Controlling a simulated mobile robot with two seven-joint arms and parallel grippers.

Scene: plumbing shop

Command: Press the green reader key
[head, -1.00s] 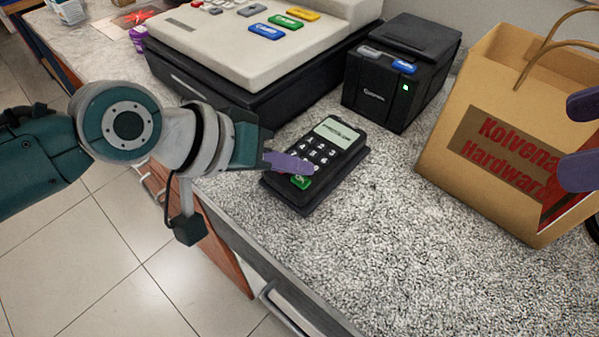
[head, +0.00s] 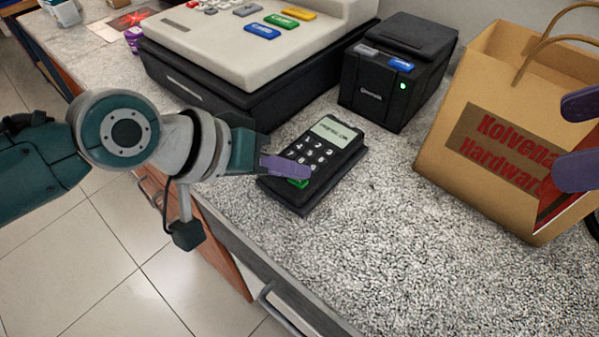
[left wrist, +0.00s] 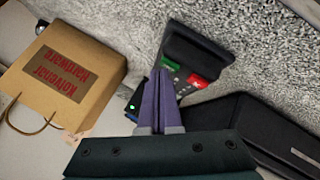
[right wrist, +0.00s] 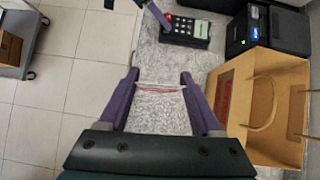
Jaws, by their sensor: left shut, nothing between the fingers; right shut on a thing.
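The card reader (head: 325,162) lies on the counter, with a lit screen and dark keypad. Its green key (head: 299,184) is at the near end, partly covered by my left fingers. My left gripper (head: 306,168) is shut and empty, its purple tips over the key area. In the left wrist view the green key (left wrist: 171,65) shows just beside the fingertips (left wrist: 160,74); I cannot tell whether they touch it. My right gripper (right wrist: 159,82) has its fingers apart, shut on a thin red-and-white thing (right wrist: 160,88), seen nearly edge-on.
A brown paper bag (head: 475,165) stands at the right of the counter (head: 365,250). A black printer (head: 385,85) with a green light stands behind the reader. A cash register (head: 230,45) is at the back left. The counter in front of the bag is clear.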

